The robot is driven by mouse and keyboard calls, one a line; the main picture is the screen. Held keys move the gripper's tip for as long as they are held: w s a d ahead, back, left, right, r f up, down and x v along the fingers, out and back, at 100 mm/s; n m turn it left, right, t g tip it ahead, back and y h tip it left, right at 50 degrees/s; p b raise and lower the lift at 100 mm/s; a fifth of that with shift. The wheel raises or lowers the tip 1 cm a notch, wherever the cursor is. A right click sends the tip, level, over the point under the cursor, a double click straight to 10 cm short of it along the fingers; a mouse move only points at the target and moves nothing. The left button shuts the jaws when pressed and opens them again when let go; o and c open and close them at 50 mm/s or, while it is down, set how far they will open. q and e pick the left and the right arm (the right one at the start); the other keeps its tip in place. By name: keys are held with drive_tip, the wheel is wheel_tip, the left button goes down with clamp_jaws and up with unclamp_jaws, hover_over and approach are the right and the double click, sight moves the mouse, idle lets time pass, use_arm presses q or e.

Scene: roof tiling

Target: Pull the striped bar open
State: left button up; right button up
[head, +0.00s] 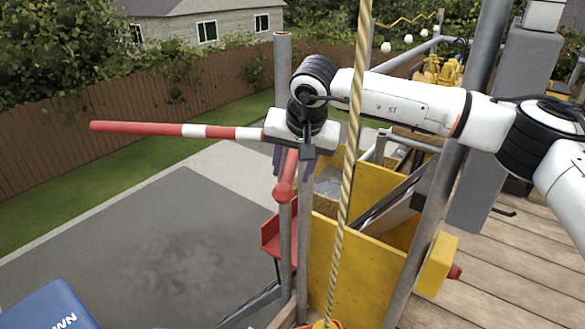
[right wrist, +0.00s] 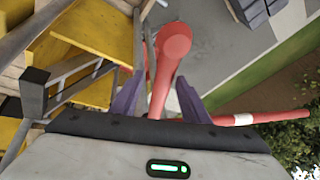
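The striped bar (head: 160,130), red with white bands, sticks out level to the left over the paved ground. It also shows in the right wrist view (right wrist: 270,117). My right gripper (head: 293,165) is at the bar's right end, pointing down, with its purple fingers apart. A red round-ended piece (head: 284,188) lies below it by a grey post. In the right wrist view this red piece (right wrist: 172,50) runs between the fingers (right wrist: 158,100), with gaps seen on both sides. The gripper hides where the bar joins it. My left gripper is not in view.
A yellow box-like chute (head: 340,260) and grey scaffold poles (head: 283,90) stand close to my right gripper. A striped rope (head: 347,170) hangs in front. Wooden planks (head: 510,270) lie at right. Air around the bar's left end is clear.

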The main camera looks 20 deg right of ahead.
drive_tip(key=b+v, duration=0.1)
drive_tip(key=v, duration=0.9)
drive_tip(key=shift+r, duration=0.15)
drive_tip(key=shift+s, duration=0.1)
